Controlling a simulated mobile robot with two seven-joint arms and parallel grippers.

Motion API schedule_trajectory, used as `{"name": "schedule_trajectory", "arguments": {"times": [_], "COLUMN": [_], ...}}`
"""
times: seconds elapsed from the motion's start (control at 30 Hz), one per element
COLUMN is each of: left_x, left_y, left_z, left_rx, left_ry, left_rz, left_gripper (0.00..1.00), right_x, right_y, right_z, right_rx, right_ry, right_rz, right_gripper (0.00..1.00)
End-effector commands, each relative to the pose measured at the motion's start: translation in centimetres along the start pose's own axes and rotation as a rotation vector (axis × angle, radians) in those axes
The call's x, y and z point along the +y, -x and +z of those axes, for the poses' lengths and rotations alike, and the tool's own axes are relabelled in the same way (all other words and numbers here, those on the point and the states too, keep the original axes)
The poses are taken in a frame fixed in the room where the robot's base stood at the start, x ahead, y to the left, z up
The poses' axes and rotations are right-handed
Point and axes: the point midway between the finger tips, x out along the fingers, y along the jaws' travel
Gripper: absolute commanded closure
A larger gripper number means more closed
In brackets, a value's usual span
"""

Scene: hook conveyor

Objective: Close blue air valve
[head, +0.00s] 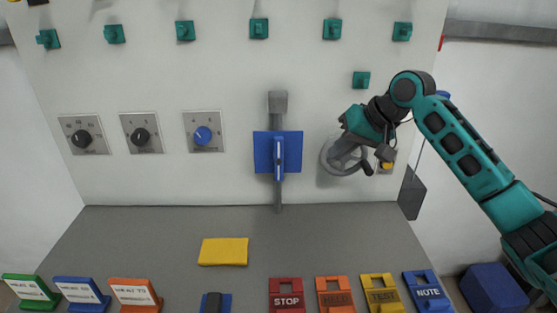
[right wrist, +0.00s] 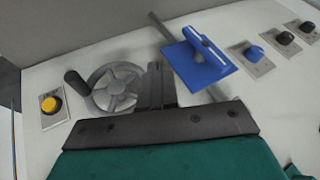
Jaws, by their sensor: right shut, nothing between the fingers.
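The blue air valve (head: 279,158) is on the upright grey pipe at the middle of the panel. It has a square blue plate with a long blue lever in front, standing upright in line with the pipe. The valve also shows in the right wrist view (right wrist: 203,64), ahead and to the right of the fingers. My right gripper (head: 348,150) is shut and empty, in front of the grey handwheel to the right of the valve, apart from the lever. Its dark fingers show in the right wrist view (right wrist: 155,88). My left gripper is not in view.
The grey handwheel (right wrist: 116,90) has a dark crank handle, with a yellow button (right wrist: 50,104) beside it. Several knobs, one blue (head: 203,135), are left of the valve.

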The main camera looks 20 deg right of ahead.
Motion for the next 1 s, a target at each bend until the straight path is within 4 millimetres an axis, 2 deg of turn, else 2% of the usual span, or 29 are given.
{"name": "schedule_trajectory", "arguments": {"times": [0.27,0.63,0.77,1.0], "left_x": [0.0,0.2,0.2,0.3], "left_y": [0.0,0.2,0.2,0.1], "left_z": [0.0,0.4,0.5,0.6], "left_rx": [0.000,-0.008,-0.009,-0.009], "left_ry": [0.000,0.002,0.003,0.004], "left_rz": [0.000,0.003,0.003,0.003], "left_gripper": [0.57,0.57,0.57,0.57], "right_x": [0.1,0.1,0.0,0.0], "right_y": [0.7,0.3,-1.1,-6.1], "right_z": [-0.7,-0.7,-0.6,-0.6], "right_rx": [0.008,0.006,0.004,0.003], "right_ry": [-0.016,-0.016,-0.017,-0.017], "right_rz": [-0.006,-0.008,-0.008,-0.008], "right_gripper": [1.00,1.00,1.00,1.00]}}
